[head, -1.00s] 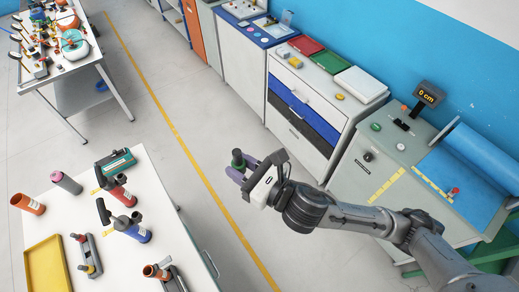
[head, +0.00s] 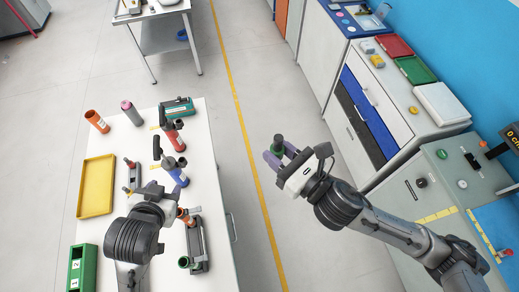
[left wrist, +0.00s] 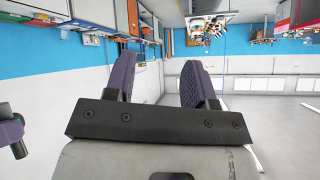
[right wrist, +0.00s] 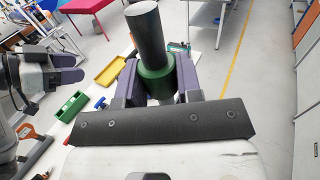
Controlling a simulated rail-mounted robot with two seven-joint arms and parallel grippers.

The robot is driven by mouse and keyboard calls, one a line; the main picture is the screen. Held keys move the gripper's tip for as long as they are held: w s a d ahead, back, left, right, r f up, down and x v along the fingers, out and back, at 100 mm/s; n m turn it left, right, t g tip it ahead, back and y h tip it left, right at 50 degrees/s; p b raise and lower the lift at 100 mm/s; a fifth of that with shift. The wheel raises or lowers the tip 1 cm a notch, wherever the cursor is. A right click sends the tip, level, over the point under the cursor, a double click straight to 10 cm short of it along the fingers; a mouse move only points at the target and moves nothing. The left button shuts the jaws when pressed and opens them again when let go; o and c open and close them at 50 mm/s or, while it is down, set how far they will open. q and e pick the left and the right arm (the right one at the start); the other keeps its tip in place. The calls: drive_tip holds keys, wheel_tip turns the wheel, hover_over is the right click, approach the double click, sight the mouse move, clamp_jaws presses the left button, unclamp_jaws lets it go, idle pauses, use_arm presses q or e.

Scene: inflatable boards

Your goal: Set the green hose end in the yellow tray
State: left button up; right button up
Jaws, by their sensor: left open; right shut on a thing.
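The green hose end (head: 277,146), with a dark grey cylinder on it, is between the fingers of my right gripper (head: 274,156). In the right wrist view the green collar (right wrist: 156,82) sits upright between both fingers (right wrist: 155,88). It is held over the floor, right of the white table. The yellow tray (head: 97,186) lies empty on the table's left side, and it also shows in the right wrist view (right wrist: 110,71). My left gripper (head: 158,188) is over the table, right of the tray. In the left wrist view its fingers (left wrist: 160,82) are apart and empty.
On the white table (head: 205,120) stand an orange cylinder (head: 97,122), a grey cylinder (head: 131,113), a red pump (head: 173,135) and a blue pump (head: 175,170). A green box (head: 82,268) is at the near left. Cabinets (head: 365,110) line the right; open floor lies between.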

use_arm(q)
drive_tip(key=w+d+r+m+t+h, duration=0.2)
drive_tip(key=d+r+m, duration=0.15)
drive_tip(key=r, duration=0.55)
drive_tip(key=w+d+r+m+t+h, duration=0.1)
drive_tip(key=d+r+m+t, duration=0.15)
drive_tip(key=d+r, duration=0.45)
drive_tip(key=w+d+r+m+t+h, duration=0.2)
drive_tip(key=r+m, duration=0.2)
drive_tip(key=r, duration=0.7)
drive_tip(key=m+g+h, duration=0.4)
drive_tip(key=m+g, duration=0.3)
drive_tip(key=m, duration=2.1)
approach(278, 142)
drive_tip(key=x, duration=0.4)
drive_tip(key=shift+w+a+f, duration=0.15)
drive_tip(key=shift+w, duration=0.1)
drive_tip(key=m, duration=0.4)
drive_tip(key=shift+g, duration=0.25)
drive_tip(key=shift+d+x, duration=0.2)
drive_tip(key=shift+x, duration=3.5)
drive_tip(key=shift+s, duration=0.1)
drive_tip(key=shift+c, duration=0.2)
